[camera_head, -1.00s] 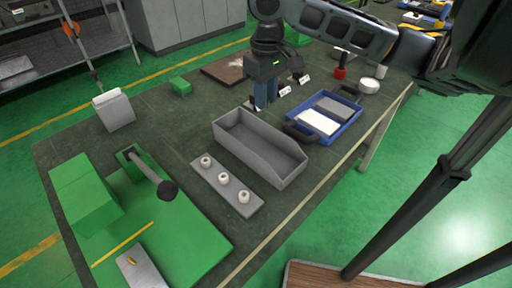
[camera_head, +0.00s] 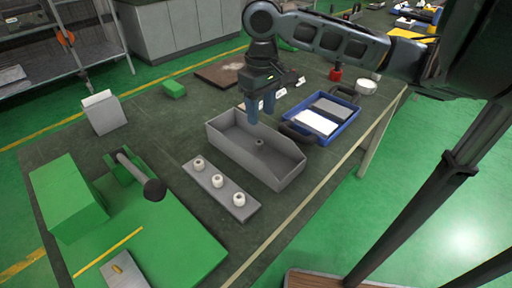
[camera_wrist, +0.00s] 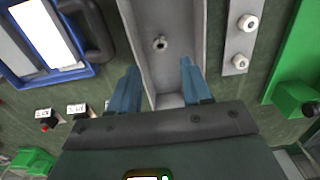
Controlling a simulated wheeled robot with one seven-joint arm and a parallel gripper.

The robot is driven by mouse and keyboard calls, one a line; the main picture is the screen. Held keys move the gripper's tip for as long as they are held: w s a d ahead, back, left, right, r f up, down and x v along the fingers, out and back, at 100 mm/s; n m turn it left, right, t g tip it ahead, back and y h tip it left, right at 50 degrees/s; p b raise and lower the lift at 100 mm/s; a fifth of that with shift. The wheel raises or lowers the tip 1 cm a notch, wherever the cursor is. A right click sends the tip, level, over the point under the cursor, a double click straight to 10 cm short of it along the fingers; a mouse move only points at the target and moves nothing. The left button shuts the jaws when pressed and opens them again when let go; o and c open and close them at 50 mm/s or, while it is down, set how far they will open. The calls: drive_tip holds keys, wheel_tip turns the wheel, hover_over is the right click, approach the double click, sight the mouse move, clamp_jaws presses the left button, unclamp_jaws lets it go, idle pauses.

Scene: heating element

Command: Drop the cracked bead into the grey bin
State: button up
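The grey bin (camera_head: 285,181) is a long open-topped tray on the dark bench; it also shows in the wrist view (camera_wrist: 202,25). One small grey bead (camera_head: 260,142) lies on its floor, and the wrist view shows this bead (camera_wrist: 160,43) with a dark hole. A crack is too small to make out. My gripper (camera_head: 260,116) is above the back end of the bin. In the wrist view my gripper (camera_wrist: 160,68) has its two blue fingers apart, with nothing between them.
A grey strip (camera_head: 225,198) with three white beads stands left of the bin. A blue tray (camera_head: 325,135) with white and grey pads is close on its right. A green press-like device (camera_head: 155,235) is at the front left.

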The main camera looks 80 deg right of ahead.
drive_tip(key=shift+o, duration=0.4)
drive_tip(key=shift+r, duration=0.1)
wheel_tip(320, 180, up, 8)
drive_tip(key=shift+f, duration=0.2)
drive_tip(key=shift+s, duration=0.1)
idle(0.4)
